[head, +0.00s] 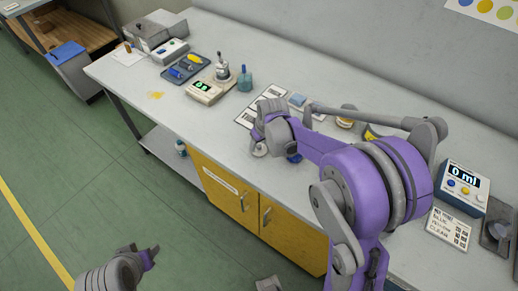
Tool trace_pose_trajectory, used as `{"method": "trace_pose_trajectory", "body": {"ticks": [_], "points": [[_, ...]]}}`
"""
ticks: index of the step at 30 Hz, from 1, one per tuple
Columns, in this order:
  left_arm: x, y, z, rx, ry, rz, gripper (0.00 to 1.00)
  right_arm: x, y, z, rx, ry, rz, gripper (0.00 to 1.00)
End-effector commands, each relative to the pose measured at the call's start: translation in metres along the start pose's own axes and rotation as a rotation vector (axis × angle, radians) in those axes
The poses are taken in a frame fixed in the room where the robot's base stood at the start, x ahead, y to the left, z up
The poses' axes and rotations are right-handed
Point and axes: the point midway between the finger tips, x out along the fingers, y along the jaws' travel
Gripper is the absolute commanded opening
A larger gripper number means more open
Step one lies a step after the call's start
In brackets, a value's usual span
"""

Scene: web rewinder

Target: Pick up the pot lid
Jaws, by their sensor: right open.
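A small metal pot (222,70) with a dark upright top stands on a scale (207,90) to the left. My left gripper (150,257) is low at the lower left, away from the bench, and its jaw gap is unclear. My right arm hides part of the bench.
A teal bottle (244,79) stands beside the scale. A tray (185,69) with blue and yellow items lies farther left. A small blue object (294,158) sits by my right arm. A 0 ml display box (463,187) stands at the right.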

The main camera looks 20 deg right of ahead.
Motion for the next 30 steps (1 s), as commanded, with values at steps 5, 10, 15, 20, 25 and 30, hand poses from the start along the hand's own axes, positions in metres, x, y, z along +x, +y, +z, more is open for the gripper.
{"method": "trace_pose_trajectory", "body": {"ticks": [5,10,15,20,25,30], "points": [[0.0005,0.0000,0.0005,0.000,0.000,0.000,0.50,0.0092,-0.0002,0.0003,0.000,0.000,0.000,0.57],[0.0005,0.0000,0.0005,0.000,0.000,0.000,0.50,0.0089,-0.0002,0.0003,0.000,0.000,0.000,0.55],[0.0005,0.0000,0.0005,0.000,0.000,0.000,0.50,0.0087,-0.0002,0.0003,0.000,0.000,0.000,0.25],[0.0005,0.0000,0.0005,0.000,0.000,0.000,0.50,0.0086,-0.0002,0.0003,0.000,0.000,0.000,0.00],[0.0005,0.0000,0.0005,0.000,0.000,0.000,0.50,0.0086,-0.0002,0.0003,0.000,0.000,0.000,0.00],[0.0005,0.0000,0.0004,0.000,0.000,0.000,0.50,0.0083,-0.0002,0.0002,0.000,0.000,0.000,0.00]]}}
